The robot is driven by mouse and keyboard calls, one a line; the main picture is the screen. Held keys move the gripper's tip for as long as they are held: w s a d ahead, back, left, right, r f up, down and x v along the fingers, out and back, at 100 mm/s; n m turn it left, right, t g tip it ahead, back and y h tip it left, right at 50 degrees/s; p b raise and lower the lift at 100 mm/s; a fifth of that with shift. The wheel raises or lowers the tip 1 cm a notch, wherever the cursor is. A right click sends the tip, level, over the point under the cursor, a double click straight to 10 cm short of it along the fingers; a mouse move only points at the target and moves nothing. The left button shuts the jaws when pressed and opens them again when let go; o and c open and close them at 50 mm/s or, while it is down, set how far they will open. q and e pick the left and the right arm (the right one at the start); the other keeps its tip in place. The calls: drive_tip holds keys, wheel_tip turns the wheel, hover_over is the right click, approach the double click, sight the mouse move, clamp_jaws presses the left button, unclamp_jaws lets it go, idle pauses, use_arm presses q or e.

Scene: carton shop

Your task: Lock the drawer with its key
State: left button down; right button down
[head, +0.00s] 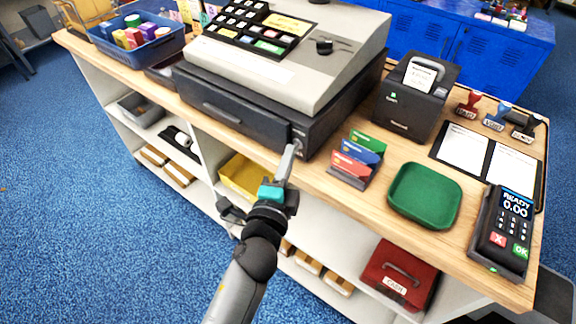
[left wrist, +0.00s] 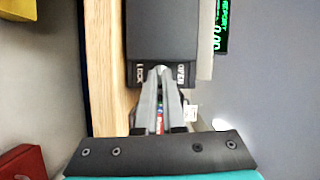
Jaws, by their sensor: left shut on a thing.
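The black drawer (head: 235,112) sits shut under the grey cash register. Its lock is at the right end of the drawer front, with the words LOCK and OPEN on a dark lock plate (left wrist: 141,76) in the left wrist view. My left gripper (head: 289,158) reaches up to this lock. Its fingertips, also in the left wrist view (left wrist: 162,78), are closed together right at the lock, shut on the key. The key is almost wholly hidden between the fingers, so I cannot tell how deep it sits or how it is turned. My right gripper is out of view.
On the wooden counter (head: 330,193), right of the gripper, stand a card holder (head: 352,165), a green tray (head: 424,195), a card terminal (head: 502,228) and a black printer (head: 414,97). Shelves below hold a yellow tray (head: 243,177) and a red cash box (head: 398,275). Blue floor lies in front.

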use_arm(q)
drive_tip(key=shift+f+m+b, duration=0.1)
drive_tip(key=shift+m+b, duration=0.4)
drive_tip(key=shift+b, duration=0.05)
drive_tip(key=c, duration=1)
unclamp_jaws()
drive_tip(key=shift+t, duration=0.3)
